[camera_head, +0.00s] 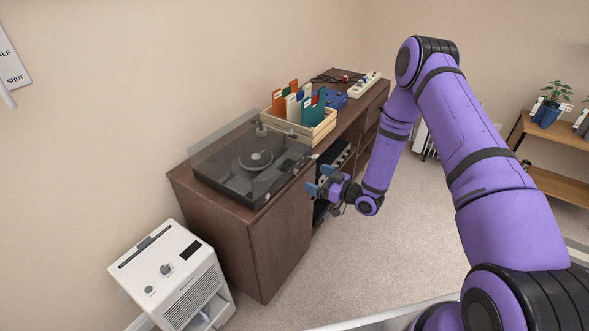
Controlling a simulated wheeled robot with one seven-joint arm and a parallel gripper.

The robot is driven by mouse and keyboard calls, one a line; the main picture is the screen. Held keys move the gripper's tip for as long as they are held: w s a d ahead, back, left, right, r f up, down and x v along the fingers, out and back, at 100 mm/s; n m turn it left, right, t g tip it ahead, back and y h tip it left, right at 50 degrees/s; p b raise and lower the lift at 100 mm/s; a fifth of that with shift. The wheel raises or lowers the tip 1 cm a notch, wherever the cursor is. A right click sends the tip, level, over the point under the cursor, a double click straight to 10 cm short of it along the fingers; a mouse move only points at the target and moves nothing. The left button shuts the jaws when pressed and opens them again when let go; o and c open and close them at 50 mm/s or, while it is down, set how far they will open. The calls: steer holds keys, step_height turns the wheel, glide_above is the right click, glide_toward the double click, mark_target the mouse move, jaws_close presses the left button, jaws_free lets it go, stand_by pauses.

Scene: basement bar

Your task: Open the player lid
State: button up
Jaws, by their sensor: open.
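The record player (236,181) is a dark turntable on the left end of a brown cabinet. Its clear smoky lid (222,137) shows as a tinted panel over and behind the player; I cannot tell for certain how far it is raised. My gripper (318,187) is open, with bluish fingertips pointing left. In the picture it sits just right of the player's front right corner, in front of the cabinet. It appears empty and apart from the lid.
The cabinet (270,248) also holds a wooden crate (318,131) of colourful sleeves, a blue box (334,98) and a power strip (364,85). A white appliance (172,277) stands on the floor at left. A plant shelf (560,187) is at right. Carpet before the cabinet is clear.

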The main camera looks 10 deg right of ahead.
mark_target(292, 167)
steer(key=x, duration=0.9)
steer(key=shift+w+a, duration=0.15)
steer(key=shift+w, duration=0.05)
steer(key=shift+c, duration=0.5)
